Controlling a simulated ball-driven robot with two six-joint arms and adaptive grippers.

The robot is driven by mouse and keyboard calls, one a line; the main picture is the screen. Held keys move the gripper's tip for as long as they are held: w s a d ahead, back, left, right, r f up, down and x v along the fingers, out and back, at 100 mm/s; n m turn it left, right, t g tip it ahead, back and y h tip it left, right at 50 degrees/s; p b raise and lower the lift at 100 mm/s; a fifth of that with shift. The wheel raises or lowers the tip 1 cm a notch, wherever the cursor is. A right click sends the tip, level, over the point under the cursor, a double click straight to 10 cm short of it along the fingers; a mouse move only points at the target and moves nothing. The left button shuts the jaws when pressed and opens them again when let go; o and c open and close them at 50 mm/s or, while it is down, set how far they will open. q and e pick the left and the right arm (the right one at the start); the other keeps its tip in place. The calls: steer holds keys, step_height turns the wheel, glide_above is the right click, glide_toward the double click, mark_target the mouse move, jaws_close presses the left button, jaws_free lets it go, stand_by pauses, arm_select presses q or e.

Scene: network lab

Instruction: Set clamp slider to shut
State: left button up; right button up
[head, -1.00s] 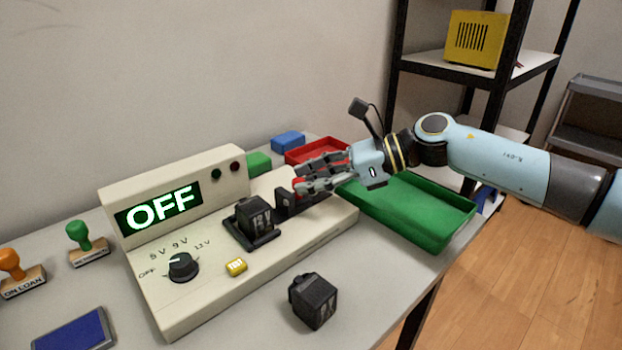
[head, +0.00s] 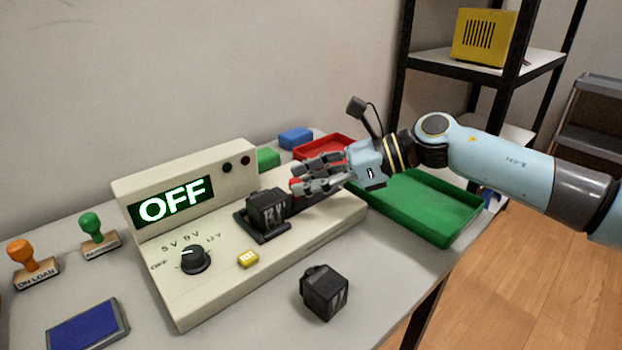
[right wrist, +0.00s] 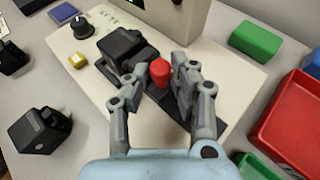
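The clamp slider's red knob (head: 294,187) stands on a dark rail on the cream console (head: 225,285). In the right wrist view the knob (right wrist: 160,75) is between the two fingers of my right gripper (right wrist: 161,72). The fingers sit close on both sides and look closed on it. In the head view my right gripper (head: 305,182) covers most of the slider. The black 12 V block (head: 267,208) sits in its dark holder beside the slider, with little or no visible gap. The console display (head: 172,200) reads OFF. My left gripper is out of view.
A dial (head: 195,259) and a yellow block (head: 248,259) are at the console's front left. A loose black block (head: 324,291) lies in front. A green tray (head: 425,238) and a red tray (head: 318,143) are behind and right. Stamps (head: 98,235) stand left.

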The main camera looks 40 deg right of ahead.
mark_target(339, 208)
steer(key=o, duration=0.4)
steer(key=shift+a, duration=0.25)
steer(key=shift+s+d, duration=0.1)
steer(key=shift+d, duration=0.05)
steer(key=v, duration=0.6)
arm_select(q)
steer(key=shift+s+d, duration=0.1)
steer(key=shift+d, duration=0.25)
arm_select(e)
steer(key=shift+s+d+r, duration=0.35)
steer(key=shift+s+d, duration=0.05)
